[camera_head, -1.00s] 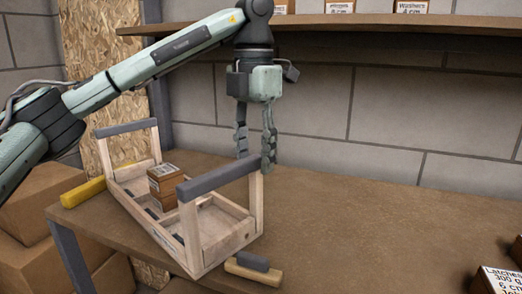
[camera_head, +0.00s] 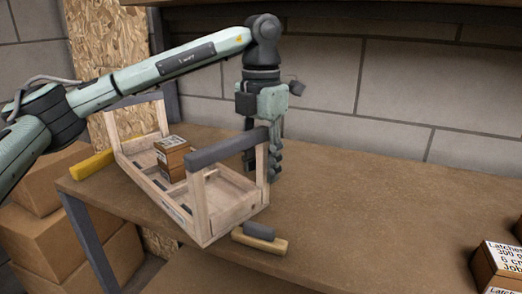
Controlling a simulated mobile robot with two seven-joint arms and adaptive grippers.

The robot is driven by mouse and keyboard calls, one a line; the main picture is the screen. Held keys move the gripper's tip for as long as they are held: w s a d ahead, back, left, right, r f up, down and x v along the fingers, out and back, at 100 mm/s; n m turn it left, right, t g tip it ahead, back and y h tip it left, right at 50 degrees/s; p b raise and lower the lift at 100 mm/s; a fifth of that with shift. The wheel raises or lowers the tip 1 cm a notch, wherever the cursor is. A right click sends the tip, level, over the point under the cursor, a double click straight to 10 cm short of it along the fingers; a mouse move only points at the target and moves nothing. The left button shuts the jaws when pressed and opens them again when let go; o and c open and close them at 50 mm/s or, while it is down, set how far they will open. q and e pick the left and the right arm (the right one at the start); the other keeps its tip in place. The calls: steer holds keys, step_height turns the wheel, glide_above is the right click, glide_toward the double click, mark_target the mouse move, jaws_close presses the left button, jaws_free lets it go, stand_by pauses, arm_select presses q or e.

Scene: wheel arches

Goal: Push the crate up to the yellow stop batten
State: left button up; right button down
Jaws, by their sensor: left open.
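The crate (camera_head: 226,213) is an open wooden carrier with a grey handle bar at each end, standing upright on the brown bench. Two small stacked labelled boxes (camera_head: 173,157) sit inside it. The yellow stop batten (camera_head: 92,166) lies at the bench's left end, beside the crate's left end; I cannot tell whether they touch. My left gripper (camera_head: 263,172) is open and points down at the crate's right end. One finger shows right of the end post, the other is partly hidden behind the handle bar. Contact is unclear. My right gripper is not in view.
A brush-like block (camera_head: 259,239) with a grey top lies just in front of the crate's right end. Labelled boxes (camera_head: 497,267) stand at the bench's right edge. The bench (camera_head: 380,210) between is clear. Cartons (camera_head: 60,245) are stacked on the floor at left.

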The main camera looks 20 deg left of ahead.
arm_select(q)
steer(key=shift+c, duration=0.2)
jaws_close()
stand_by(0.4)
